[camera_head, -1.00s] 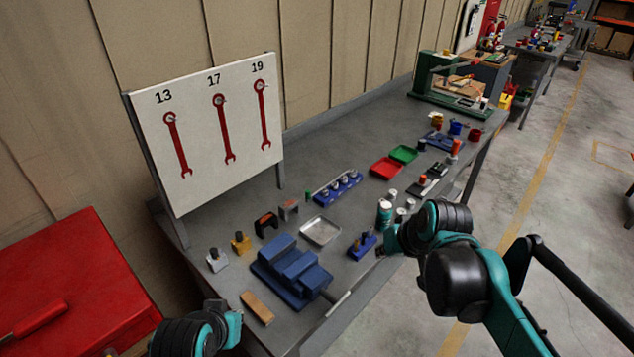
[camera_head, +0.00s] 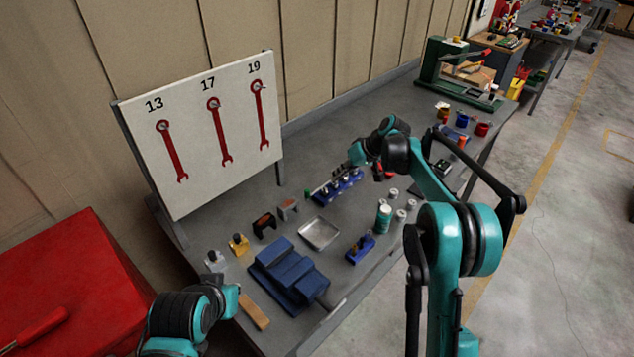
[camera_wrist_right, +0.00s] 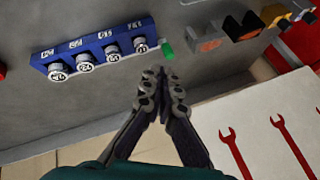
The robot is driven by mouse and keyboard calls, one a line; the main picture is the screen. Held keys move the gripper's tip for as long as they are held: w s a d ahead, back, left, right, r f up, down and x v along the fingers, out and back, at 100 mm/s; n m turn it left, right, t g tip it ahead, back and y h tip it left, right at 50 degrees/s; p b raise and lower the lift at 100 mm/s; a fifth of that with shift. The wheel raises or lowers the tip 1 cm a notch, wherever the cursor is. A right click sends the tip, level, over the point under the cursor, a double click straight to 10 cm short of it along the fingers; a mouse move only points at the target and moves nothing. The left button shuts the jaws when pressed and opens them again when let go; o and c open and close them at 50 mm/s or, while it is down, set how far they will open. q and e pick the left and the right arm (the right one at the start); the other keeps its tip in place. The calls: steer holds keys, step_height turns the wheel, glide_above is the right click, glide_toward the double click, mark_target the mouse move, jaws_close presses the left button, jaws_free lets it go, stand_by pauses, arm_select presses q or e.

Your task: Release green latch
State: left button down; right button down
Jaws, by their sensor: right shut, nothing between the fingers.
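The green latch (camera_wrist_right: 166,50) is a small green piece at the end of the blue socket rack (camera_wrist_right: 100,48) in the right wrist view. My right gripper (camera_wrist_right: 162,76) is shut and empty, its tips just short of the green piece and apart from it in the picture. In the head view my right gripper (camera_head: 348,166) is over the far end of the blue rack (camera_head: 338,186). My left gripper (camera_head: 232,300) is low at the table's near left edge; its fingers are not clear.
A red box (camera_head: 70,285) is at the left.

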mark_target(318, 196)
steer(key=shift+w+a+f, duration=0.25)
steer(key=shift+w+f, duration=0.2)
steer(key=shift+w, duration=0.15)
steer(key=b+x, duration=0.2)
steer(key=x, duration=0.8)
steer(key=shift+a, duration=0.1)
steer(key=shift+r, duration=0.1)
